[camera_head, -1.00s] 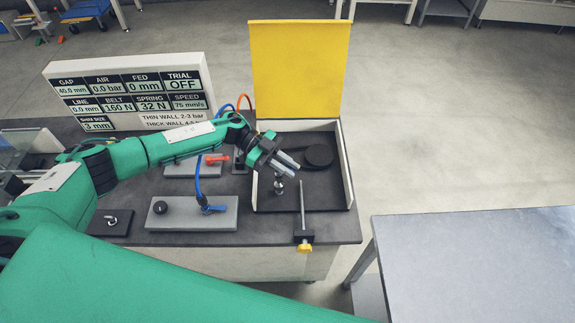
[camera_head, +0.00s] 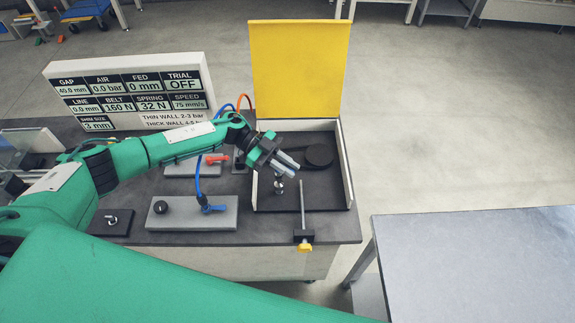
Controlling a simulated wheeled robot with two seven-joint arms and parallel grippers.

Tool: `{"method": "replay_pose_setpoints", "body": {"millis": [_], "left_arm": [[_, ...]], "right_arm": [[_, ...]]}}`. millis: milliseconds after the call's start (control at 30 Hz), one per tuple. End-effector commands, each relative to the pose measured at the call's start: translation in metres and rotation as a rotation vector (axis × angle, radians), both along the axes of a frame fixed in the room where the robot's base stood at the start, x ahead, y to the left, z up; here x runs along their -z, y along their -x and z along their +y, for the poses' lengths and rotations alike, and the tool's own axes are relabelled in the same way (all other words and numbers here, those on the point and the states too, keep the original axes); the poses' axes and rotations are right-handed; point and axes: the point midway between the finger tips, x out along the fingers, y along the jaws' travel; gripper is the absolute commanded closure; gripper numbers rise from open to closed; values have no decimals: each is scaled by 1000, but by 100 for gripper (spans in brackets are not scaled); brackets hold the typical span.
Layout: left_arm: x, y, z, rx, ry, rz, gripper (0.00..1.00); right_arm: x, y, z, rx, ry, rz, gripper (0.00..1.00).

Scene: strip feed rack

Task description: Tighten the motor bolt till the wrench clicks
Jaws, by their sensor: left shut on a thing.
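My left gripper (camera_head: 287,164) reaches over the open box with the yellow lid, its fingers pointing down to the right. It is shut on a small metal piece that looks like the wrench (camera_head: 279,186), showing just below the fingers. The fingers hide most of it. The motor bolt cannot be made out apart from this metal piece; it seems to be under it on the dark box floor (camera_head: 270,200). A dark round pulley (camera_head: 319,156) lies right of the fingertips. My right gripper is not in view.
The raised yellow lid (camera_head: 298,70) stands behind the box, whose white side wall (camera_head: 346,168) is on the right. A grey block with a blue lever (camera_head: 190,213) and the display board (camera_head: 130,92) are left. A grey table (camera_head: 480,260) is lower right.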

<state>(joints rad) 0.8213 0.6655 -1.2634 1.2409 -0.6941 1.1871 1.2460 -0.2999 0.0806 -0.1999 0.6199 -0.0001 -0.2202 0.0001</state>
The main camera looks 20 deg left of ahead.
Motion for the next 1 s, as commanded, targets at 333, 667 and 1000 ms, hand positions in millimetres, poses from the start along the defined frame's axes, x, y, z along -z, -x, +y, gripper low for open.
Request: {"method": "replay_pose_setpoints", "body": {"millis": [333,667,1000], "left_arm": [[9,0,0,0,0,0,100],[18,0,0,0,1,0,100],[21,0,0,0,1,0,59]], "right_arm": [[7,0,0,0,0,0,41],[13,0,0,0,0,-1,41],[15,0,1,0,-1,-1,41]]}}
